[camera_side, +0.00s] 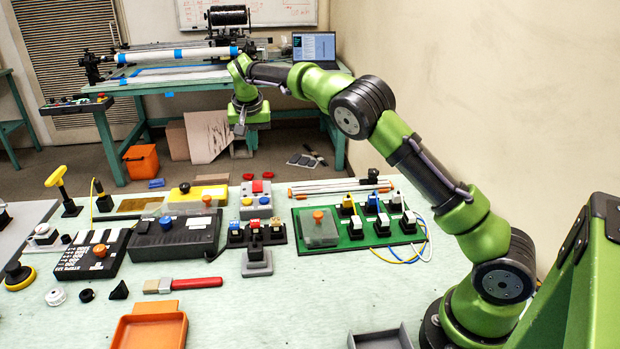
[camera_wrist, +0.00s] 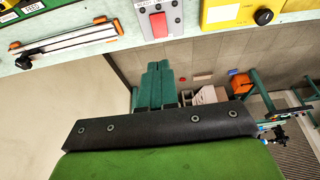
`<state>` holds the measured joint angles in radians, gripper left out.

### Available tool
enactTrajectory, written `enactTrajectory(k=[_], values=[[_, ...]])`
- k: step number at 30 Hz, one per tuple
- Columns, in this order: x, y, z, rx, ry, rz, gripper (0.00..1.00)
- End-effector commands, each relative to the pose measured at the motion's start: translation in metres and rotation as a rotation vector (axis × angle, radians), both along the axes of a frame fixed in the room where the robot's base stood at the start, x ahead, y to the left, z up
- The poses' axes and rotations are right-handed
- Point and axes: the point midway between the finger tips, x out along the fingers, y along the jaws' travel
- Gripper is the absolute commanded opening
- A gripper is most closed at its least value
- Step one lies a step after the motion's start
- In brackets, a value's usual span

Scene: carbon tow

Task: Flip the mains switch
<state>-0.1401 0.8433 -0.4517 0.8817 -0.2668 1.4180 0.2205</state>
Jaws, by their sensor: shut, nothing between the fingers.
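In the wrist view my gripper's teal fingers (camera_wrist: 160,82) are together, empty, and apart from the rocker. Which way the rocker is tipped is unclear.
A yellow box with a dark knob (camera_side: 185,190) stands left of the switch, a slide rail (camera_side: 335,186) right. Small switches (camera_side: 257,232) and a green board (camera_side: 350,239) stand in front. The rear bench (camera_side: 180,82) carries a roller rig and laptop.

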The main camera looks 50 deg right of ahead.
Motion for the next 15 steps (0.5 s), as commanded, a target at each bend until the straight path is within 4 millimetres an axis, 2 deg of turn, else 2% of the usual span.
enactTrajectory(k=[9,15], values=[[0.010,-0.011,0.002,-0.003,-0.004,-0.001,0.00],[0.010,-0.011,0.002,-0.003,-0.003,0.000,0.00]])
